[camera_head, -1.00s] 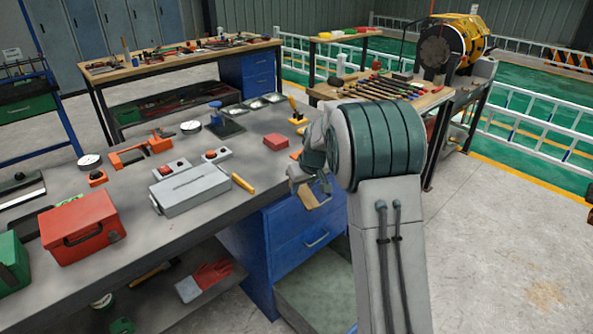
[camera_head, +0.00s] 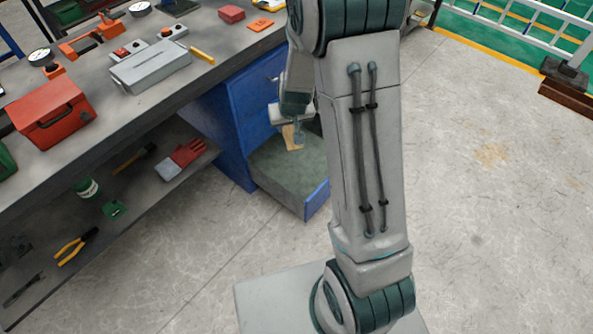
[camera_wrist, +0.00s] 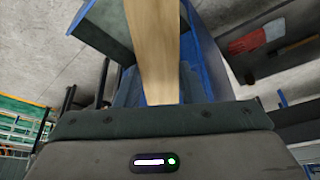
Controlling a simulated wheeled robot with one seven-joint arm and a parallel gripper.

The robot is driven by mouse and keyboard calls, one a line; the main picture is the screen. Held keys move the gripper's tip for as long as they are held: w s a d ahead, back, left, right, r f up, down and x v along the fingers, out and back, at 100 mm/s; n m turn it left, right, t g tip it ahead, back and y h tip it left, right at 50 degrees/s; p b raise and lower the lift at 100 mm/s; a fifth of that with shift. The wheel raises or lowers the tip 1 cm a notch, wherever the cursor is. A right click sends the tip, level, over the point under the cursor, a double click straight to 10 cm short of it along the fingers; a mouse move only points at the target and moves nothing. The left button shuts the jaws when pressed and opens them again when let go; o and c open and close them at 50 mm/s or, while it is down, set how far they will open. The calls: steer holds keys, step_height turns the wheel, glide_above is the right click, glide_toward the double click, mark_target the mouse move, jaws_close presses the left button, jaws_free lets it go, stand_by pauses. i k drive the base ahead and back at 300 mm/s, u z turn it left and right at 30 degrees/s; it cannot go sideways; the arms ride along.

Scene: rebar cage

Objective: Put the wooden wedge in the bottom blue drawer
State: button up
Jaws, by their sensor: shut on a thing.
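The wooden wedge (camera_head: 292,138) is a small tan piece, held in my gripper (camera_head: 290,124) and pointing down. In the wrist view the wedge (camera_wrist: 154,50) is large and rises from the shut jaws. The bottom blue drawer (camera_head: 318,198) is pulled open under the bench's right end, with a grey-green inside that looks empty in the part I see. In the head view the wedge hangs over the open drawer's rear part, apart from its floor as far as I can tell. My arm covers part of the drawer's right side.
The closed upper blue drawer (camera_head: 262,80) is just behind my gripper. The grey workbench (camera_head: 90,125) holds a red box (camera_head: 50,113) and a grey case (camera_head: 150,66). A lower shelf to the left carries red gloves (camera_head: 182,160). Floor to the right is clear.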

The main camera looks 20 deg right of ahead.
mark_target(302, 187)
steer(key=k, duration=0.95)
steer(key=z, duration=0.7)
steer(key=i, duration=0.7)
steer(key=z, duration=0.45)
steer(key=i, duration=0.95)
steer(key=u, duration=0.85)
steer(key=i, duration=0.4)
steer(key=u, duration=0.3)
